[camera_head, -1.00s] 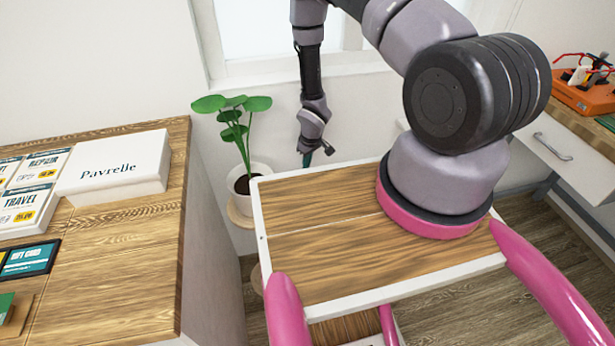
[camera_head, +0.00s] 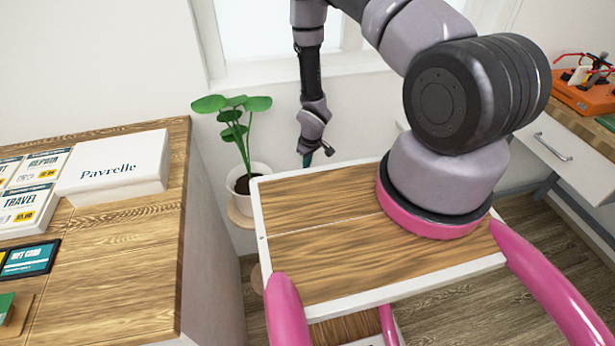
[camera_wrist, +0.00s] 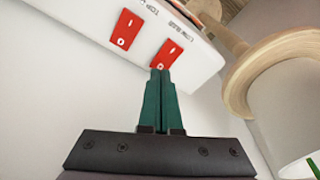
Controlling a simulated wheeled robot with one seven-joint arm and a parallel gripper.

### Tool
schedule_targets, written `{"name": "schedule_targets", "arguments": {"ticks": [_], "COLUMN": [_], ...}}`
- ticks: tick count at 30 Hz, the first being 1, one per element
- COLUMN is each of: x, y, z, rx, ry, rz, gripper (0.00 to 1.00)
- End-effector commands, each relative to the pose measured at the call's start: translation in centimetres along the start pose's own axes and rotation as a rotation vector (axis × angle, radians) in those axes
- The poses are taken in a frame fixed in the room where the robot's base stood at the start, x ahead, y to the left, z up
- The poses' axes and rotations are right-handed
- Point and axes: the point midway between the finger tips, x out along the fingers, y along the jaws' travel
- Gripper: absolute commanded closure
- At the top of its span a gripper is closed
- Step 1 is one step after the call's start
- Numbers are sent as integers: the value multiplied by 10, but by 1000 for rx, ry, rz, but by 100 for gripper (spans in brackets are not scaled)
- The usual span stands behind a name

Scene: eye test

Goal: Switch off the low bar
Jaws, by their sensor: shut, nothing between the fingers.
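In the wrist view a white switch panel (camera_wrist: 85,17) carries two red rocker switches marked I and O. The left switch (camera_wrist: 125,29) sits under a label starting "TOP". The right switch (camera_wrist: 168,53) has a small label beside it that seems to read "LOW BAR". My gripper (camera_wrist: 160,73) has its green fingers shut and empty, with the tips at the O end of the right switch. I cannot tell whether they touch it, or which way either rocker is tilted. In the head view my gripper (camera_head: 308,159) hangs beside the plant; the panel does not show there.
A potted plant (camera_head: 238,135) stands on a round wooden stand (camera_head: 238,216), close to my gripper. Its stand (camera_wrist: 235,85) is right of the panel in the wrist view. A wooden counter (camera_head: 125,260) with a white box (camera_head: 118,168) is left. A drawer desk (camera_head: 560,150) is right.

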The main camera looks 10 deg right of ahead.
Motion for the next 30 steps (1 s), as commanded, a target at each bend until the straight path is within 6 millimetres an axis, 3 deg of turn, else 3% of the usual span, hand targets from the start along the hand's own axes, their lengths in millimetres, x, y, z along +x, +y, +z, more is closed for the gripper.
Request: {"name": "schedule_targets", "arguments": {"ticks": [30], "x": [13], "y": [0], "z": [2], "rx": [0], "ry": [0], "rz": [0], "gripper": [100]}}
